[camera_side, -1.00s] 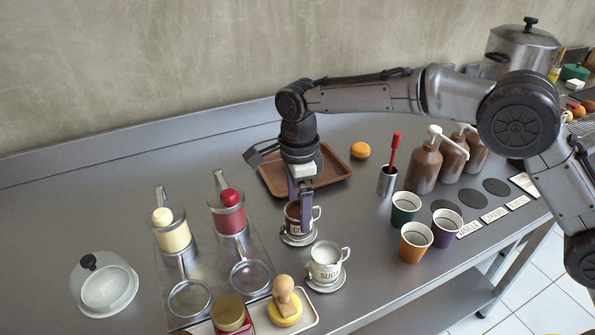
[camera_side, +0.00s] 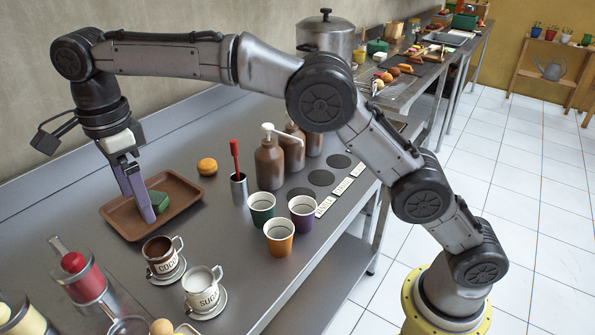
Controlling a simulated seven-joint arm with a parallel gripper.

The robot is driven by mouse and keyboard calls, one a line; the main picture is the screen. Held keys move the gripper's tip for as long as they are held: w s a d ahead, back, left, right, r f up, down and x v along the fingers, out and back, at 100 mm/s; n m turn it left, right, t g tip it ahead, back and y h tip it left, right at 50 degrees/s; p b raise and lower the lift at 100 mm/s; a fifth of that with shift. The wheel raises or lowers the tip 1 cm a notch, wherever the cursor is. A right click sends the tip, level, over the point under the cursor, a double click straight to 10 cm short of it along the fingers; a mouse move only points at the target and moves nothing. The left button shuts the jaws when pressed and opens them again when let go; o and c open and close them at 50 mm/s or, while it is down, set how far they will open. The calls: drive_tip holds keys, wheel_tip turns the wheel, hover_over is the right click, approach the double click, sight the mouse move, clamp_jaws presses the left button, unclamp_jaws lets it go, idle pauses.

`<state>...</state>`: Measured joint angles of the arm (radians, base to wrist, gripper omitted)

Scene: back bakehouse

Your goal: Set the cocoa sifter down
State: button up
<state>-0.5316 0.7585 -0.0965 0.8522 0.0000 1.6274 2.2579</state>
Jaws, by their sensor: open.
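The cocoa sifter, a cup marked with letters that read like "COCO" and with dark contents (camera_side: 160,254), stands upright on a saucer (camera_side: 170,275) in front of the brown tray. My gripper (camera_side: 140,208) is apart from it, up and to the left, pointing down over the tray. Its purple-grey fingers are open. A green block (camera_side: 158,202) lies in the tray right beside the fingers; I cannot tell whether it is between them.
A cup marked "SUG" (camera_side: 203,285) stands on its saucer right of the cocoa cup.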

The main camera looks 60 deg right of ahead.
drive_tip(key=s+d+r+n+t, duration=0.1)
drive_tip(key=s+d+r+n, duration=0.2)
drive_tip(key=d, duration=0.2)
drive_tip(key=s+d+r+n, duration=0.2)
drive_tip(key=d+r, duration=0.2)
drive_tip(key=d, duration=0.2)
drive_tip(key=s+d+f+n+t, duration=0.1)
drive_tip(key=s+d+n+t, duration=0.2)
drive_tip(key=s+d+n, duration=0.6)
drive_tip(key=s+d, duration=0.4)
drive_tip(key=s, duration=0.3)
drive_tip(key=shift+s+d+y, duration=0.15)
drive_tip(key=shift+y, duration=0.15)
drive_tip(key=shift+o, duration=0.2)
drive_tip(key=s+d+f+n+t, duration=0.1)
drive_tip(key=s+d+f+n, duration=0.2)
drive_tip(key=s, duration=0.7)
wheel_tip(320, 180, down, 4)
drive_tip(key=n, duration=0.2)
drive_tip(key=shift+d+f+n+t, duration=0.25)
drive_tip(key=shift+d+n+t, duration=0.05)
drive_tip(key=shift+d+n, duration=0.1)
